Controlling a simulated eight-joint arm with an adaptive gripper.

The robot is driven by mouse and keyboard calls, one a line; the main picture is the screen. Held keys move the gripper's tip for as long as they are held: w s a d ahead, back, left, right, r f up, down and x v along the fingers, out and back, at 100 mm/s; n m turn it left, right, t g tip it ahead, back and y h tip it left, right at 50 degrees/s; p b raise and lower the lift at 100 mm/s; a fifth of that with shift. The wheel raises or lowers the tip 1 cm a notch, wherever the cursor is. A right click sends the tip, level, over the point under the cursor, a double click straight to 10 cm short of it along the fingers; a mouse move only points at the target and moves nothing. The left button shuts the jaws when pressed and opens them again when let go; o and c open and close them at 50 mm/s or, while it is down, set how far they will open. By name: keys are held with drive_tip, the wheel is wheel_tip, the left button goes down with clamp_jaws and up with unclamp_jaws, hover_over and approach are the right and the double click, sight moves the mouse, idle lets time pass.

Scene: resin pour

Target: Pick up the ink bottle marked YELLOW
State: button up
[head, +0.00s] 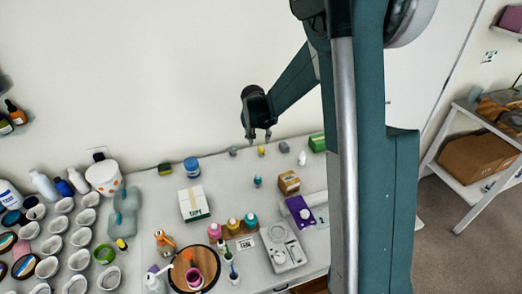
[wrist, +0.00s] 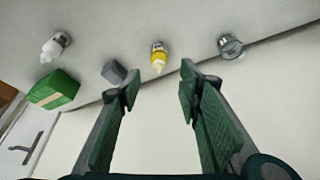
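A small bottle with yellow contents and a yellow tip (wrist: 158,58) stands on the table in the wrist view, just beyond the gap between my fingertips. In the head view the yellow bottle (head: 261,150) is small, near the wall, close to my gripper's tips. Its marking is too small to read. My gripper (wrist: 159,88) is open and empty, with its two green finger pads on either side of the bottle's line. In the head view my gripper (head: 259,138) hangs above the back of the table, pointing down.
A grey block (wrist: 113,71), a white bottle (wrist: 55,45) and a green box (wrist: 52,90) lie to the left in the wrist view. A clear glass jar (wrist: 230,46) is to the right. Pink, yellow and teal bottles stand in a holder (head: 246,242) farther forward.

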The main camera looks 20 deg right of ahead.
sight(261, 145)
drive_tip(key=shift+w+f, duration=0.2)
drive_tip(key=shift+f, duration=0.1)
drive_tip(key=shift+d+f, duration=0.1)
drive_tip(key=shift+x, duration=1.15)
drive_tip(key=shift+f, duration=0.1)
drive_tip(key=shift+x, duration=2.55)
drive_tip(key=c, duration=0.9)
drive_tip(key=shift+c, duration=0.2)
